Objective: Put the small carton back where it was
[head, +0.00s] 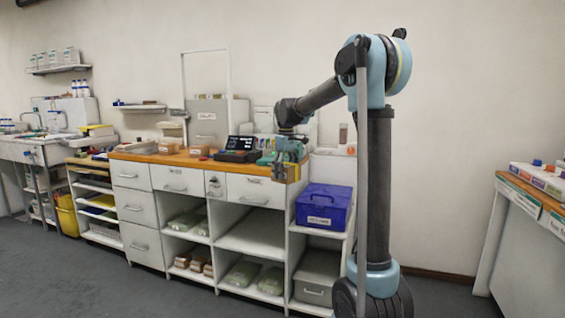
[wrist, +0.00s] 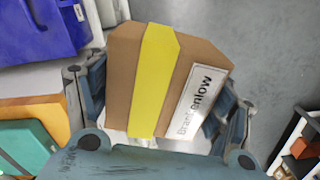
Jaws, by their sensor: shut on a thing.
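My gripper (head: 287,166) is shut on a small brown carton (wrist: 195,68) with a yellow stripe across it and a white label. In the head view the carton (head: 292,174) hangs just in front of the right part of the counter (head: 145,156), near the counter's front edge. In the wrist view the two fingers lie along opposite sides of the carton, with grey floor behind it.
A blue lidded box (head: 322,207) stands on a shelf right of the drawers, close below the carton. A grey bin (head: 317,278) is under it. The open shelf (head: 250,237) left of these is bare. A dark device (head: 238,148) and small boxes stand on the counter.

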